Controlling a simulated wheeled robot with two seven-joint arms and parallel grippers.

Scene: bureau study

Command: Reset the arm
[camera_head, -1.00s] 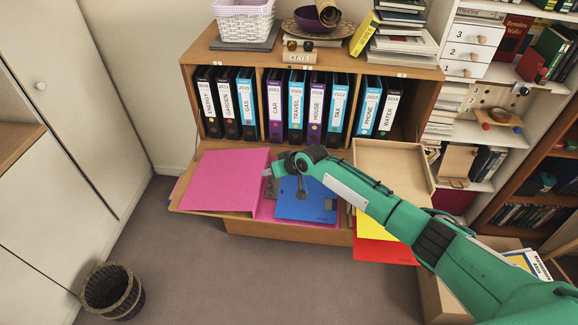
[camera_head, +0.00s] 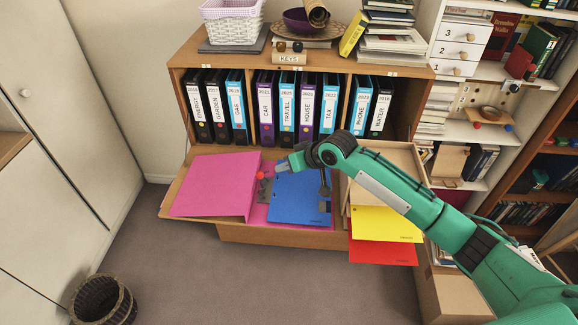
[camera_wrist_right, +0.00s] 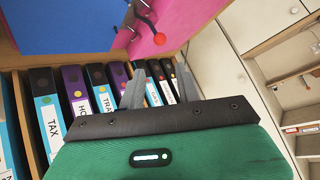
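My right arm reaches in from the lower right in the head view. Its gripper (camera_head: 277,169) is above the lowered desk flap, near the border of the pink folder (camera_head: 215,184) and the blue folder (camera_head: 300,193). In the right wrist view its two grey fingers (camera_wrist_right: 160,72) are spread apart with nothing between them, so it is open. A small dark item with a red ball (camera_head: 260,175) is by the pink folder, just beyond the fingertips. The red ball also shows in the right wrist view (camera_wrist_right: 159,39). My left gripper is not in view.
Labelled binders (camera_head: 286,108) stand in the cabinet behind the flap. A wooden tray (camera_head: 409,158), a yellow folder (camera_head: 385,224) and a red folder (camera_head: 383,250) are at the right under my arm. A wicker basket (camera_head: 102,300) stands on open carpet.

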